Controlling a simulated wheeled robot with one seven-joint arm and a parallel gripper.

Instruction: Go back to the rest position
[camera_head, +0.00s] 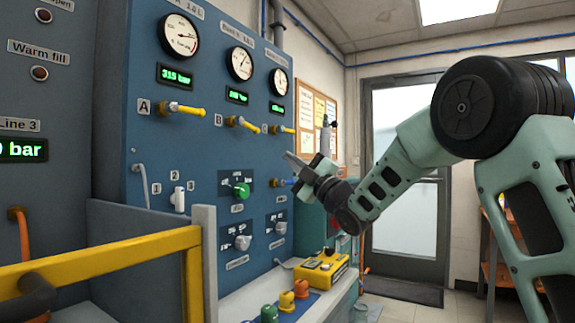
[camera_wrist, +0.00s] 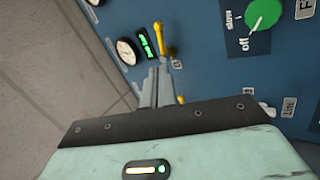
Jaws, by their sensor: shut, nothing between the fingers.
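My gripper (camera_head: 291,158) is in front of the blue panel (camera_head: 222,146) in the head view, its fingers pointing left toward it. In the wrist view the fingers of my gripper (camera_wrist: 158,88) are together with nothing between them. A green knob (camera_head: 242,190) sits low on the panel, left of my gripper; it also shows in the wrist view (camera_wrist: 264,14), beside the label "off". Yellow lever handles (camera_head: 187,110) run in a row under the gauges. One yellow handle (camera_wrist: 160,40) shows beyond my fingertips in the wrist view; I cannot tell whether they touch.
A yellow rail (camera_head: 120,262) crosses the lower left. A yellow box (camera_head: 322,268) and several coloured pieces (camera_head: 287,300) are on the bench below my gripper. A glass door (camera_head: 405,170) stands behind my arm. Round gauges (camera_head: 179,36) line the panel's top.

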